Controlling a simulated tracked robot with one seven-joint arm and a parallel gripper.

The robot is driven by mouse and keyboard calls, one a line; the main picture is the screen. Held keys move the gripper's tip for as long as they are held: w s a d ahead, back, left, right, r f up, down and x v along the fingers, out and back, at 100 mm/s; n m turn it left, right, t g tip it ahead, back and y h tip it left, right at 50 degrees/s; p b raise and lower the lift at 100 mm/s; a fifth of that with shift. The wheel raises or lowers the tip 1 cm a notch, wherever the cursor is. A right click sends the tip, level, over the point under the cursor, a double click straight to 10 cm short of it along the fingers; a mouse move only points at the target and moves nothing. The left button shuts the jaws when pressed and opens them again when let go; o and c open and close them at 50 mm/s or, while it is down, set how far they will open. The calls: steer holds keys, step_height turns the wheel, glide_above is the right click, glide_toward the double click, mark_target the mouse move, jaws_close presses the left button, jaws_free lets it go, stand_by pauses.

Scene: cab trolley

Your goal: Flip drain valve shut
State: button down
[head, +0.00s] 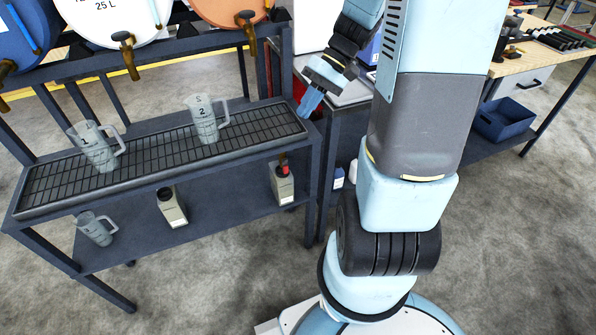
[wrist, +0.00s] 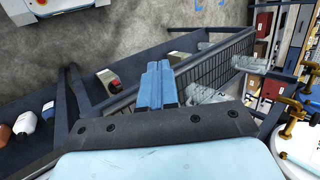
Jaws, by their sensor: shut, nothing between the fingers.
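My gripper (head: 310,101) is shut and empty, its blue fingers pointing down beside the right end of the grated drip tray (head: 60,180). In the wrist view the closed fingers (wrist: 158,84) stand in front of the rack. Red also shows by a bottle in the wrist view (wrist: 114,84).
Jugs marked 1 (head: 97,149) and 2 (head: 205,122) stand on the tray. Drums with brass taps (head: 124,42) lie above. The lower shelf holds another jug (head: 95,229) and bottles (head: 172,207). A workbench (head: 548,40) with a blue bin (head: 503,120) is at right.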

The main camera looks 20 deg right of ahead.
mark_target(285, 166)
steer(key=w+d+f+m+t+y, duration=0.1)
steer(key=d+f+m+t, duration=0.2)
steer(key=f, duration=0.8)
steer(key=w+d+f+m+t+y, duration=0.1)
steer(key=d+f+t, duration=0.4)
steer(key=f, duration=0.6)
steer(key=w+d+f+m+t+y, duration=0.1)
steer(key=d+f+m+t+y, duration=0.2)
steer(key=f, duration=0.8)
steer(key=d+m+t, duration=0.2)
steer(key=t, duration=0.1)
steer(key=shift+f, duration=0.4)
steer(key=x, duration=1)
steer(key=shift+r, duration=0.15)
steer(key=shift+a, duration=1.95)
steer(key=shift+m, duration=0.3)
